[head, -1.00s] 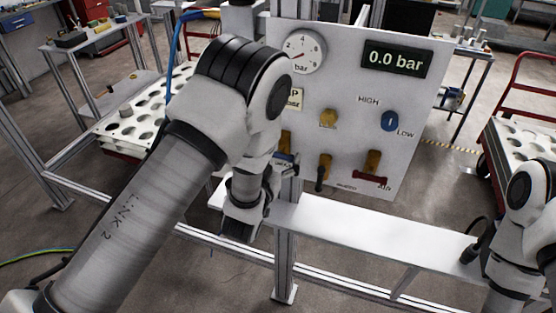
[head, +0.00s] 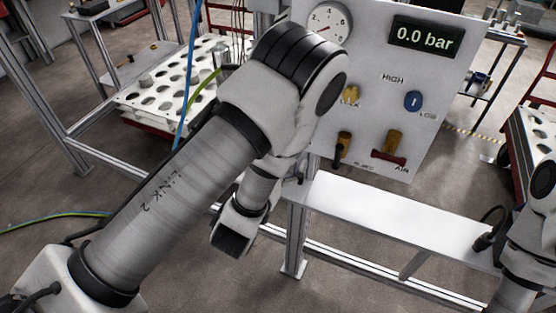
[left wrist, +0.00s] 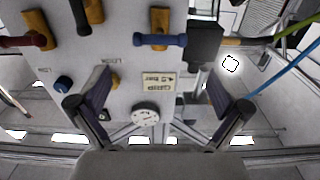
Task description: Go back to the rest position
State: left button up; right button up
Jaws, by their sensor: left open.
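My left gripper (head: 232,240) hangs at the end of the left arm, in front of and left of the white bench rail, below the gauge panel. Its fingers are hard to make out there. In the left wrist view my left gripper (left wrist: 158,88) has its two fingers wide apart with nothing between them. The white panel (head: 370,100) stands behind my left arm, with a round gauge (head: 328,22) and a display (head: 425,36) reading 0.0 bar. My right arm shows at the right edge; its gripper is out of the picture.
The panel carries a blue knob (head: 413,101) and a red-handled air valve (head: 388,157). A white shelf (head: 375,215) runs below it on a metal frame. A white tray with holes (head: 150,112) stands at the left. Floor at the lower left is open, with a green hose (head: 50,221).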

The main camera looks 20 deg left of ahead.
pick_arm(q)
jog(key=shift+s, duration=1)
jog(key=s+a+f+n+g+y+b, duration=0.1)
jog(key=s+a+f+g+b, duration=0.2)
jog(key=f, duration=0.6)
jog(key=s+a+f+n+g+y+b, duration=0.1)
jog(key=s+a+f+g+b, duration=0.15)
jog(key=f, duration=0.65)
jog(key=s+a+f+n+g+y+b, duration=0.1)
jog(key=s+a+f+n+g+b, duration=0.2)
jog(key=f, duration=0.6)
jog(key=s+d+f+m+g+h, duration=0.1)
jog(key=s+f+m+g, duration=0.1)
jog(key=s, duration=0.5)
jog(key=s+d+f+m+g+h, duration=0.1)
jog(key=s+f+m+g, duration=0.1)
jog(key=s+f+g, duration=0.3)
jog(key=s+g+p, duration=0.1)
jog(key=s+g, duration=0.1)
jog(key=s, duration=0.1)
jog(key=shift+f+h, duration=0.15)
jog(key=shift+h, duration=0.15)
jog(key=shift+w+a+g, duration=0.1)
jog(key=shift+g, duration=0.15)
